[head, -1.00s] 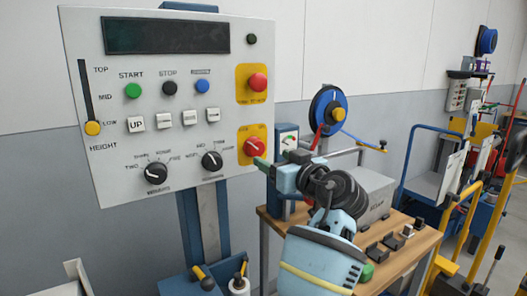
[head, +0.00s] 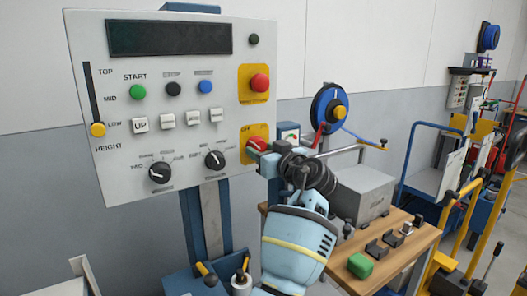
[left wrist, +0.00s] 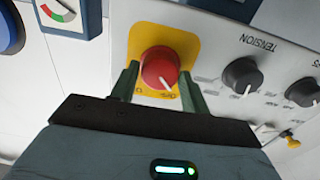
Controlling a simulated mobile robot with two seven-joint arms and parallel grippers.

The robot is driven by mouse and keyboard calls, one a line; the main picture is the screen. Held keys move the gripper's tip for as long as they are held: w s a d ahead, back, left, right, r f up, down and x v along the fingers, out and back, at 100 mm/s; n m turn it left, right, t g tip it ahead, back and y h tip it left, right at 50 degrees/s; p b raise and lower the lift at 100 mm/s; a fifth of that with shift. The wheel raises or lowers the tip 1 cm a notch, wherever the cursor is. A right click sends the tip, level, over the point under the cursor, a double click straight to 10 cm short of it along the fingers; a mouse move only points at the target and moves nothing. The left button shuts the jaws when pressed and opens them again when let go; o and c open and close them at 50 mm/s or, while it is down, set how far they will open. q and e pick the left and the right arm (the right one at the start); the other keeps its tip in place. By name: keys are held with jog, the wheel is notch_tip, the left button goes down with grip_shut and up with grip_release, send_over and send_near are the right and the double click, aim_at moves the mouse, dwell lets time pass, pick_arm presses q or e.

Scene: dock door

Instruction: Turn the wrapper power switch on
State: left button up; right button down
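The wrapper power switch, a red rotary knob (head: 256,144) on a yellow plate, sits at the panel's lower right in the head view. In the left wrist view the red knob (left wrist: 160,68) has a white pointer line slanting toward the picture's lower right. My left gripper (head: 259,152) is at the knob and partly covers it in the head view. In the left wrist view its two green fingers (left wrist: 158,80) stand on either side of the knob, apart. I cannot tell whether they touch it. My right gripper is not in view.
The panel (head: 110,75) also carries a red emergency-type button (head: 260,82), coloured buttons and black dials (head: 160,172). Carts are farther right.

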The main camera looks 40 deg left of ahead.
pick_arm(q)
jog(key=c, duration=0.5)
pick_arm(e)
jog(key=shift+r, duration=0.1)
pick_arm(q)
jog(key=m, duration=0.1)
jog(key=m+p, duration=0.2)
jog(key=shift+r+m, duration=0.25)
jog(key=shift+m, duration=0.15)
jog(key=m+p, duration=0.2)
jog(key=m, duration=0.2)
jog(key=shift+m, duration=0.3)
jog(key=m+p, duration=0.3)
jog(key=m, duration=0.2)
jog(key=shift+r, duration=0.1)
jog(key=m+p, duration=0.1)
jog(key=m, duration=0.2)
jog(key=shift+m, duration=0.3)
jog(key=shift+f+m, duration=0.25)
jog(key=shift+m, duration=0.15)
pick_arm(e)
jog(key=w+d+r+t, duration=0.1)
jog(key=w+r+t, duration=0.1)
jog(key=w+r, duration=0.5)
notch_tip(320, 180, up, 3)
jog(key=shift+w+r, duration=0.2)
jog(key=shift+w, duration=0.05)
